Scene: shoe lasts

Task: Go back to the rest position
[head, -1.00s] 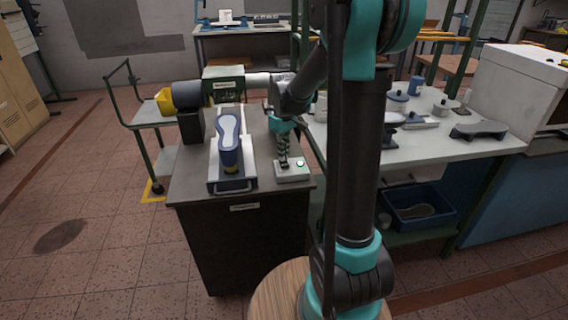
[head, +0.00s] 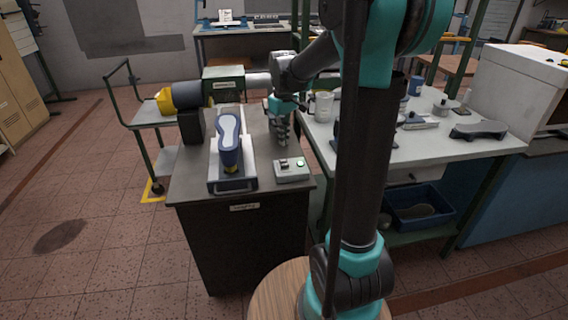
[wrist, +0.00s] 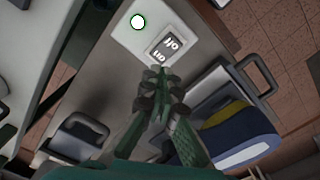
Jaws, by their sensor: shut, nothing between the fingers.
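My gripper (head: 281,138) points down above the dark bench top, behind the small switch box (head: 291,170). In the wrist view my gripper (wrist: 160,80) has its fingertips together with nothing between them. The switch box (wrist: 140,30) lies just beyond the fingertips there, with a rocker marked "on" and "off" and a lit green lamp. I cannot tell which side of the rocker is pressed. The gripper appears apart from the box.
A blue and white shoe last (head: 229,140) sits in a metal-framed machine left of the switch box. A white mug (head: 323,106) and other items stand on the pale table (head: 455,147) to the right. A blue crate (head: 421,207) is below.

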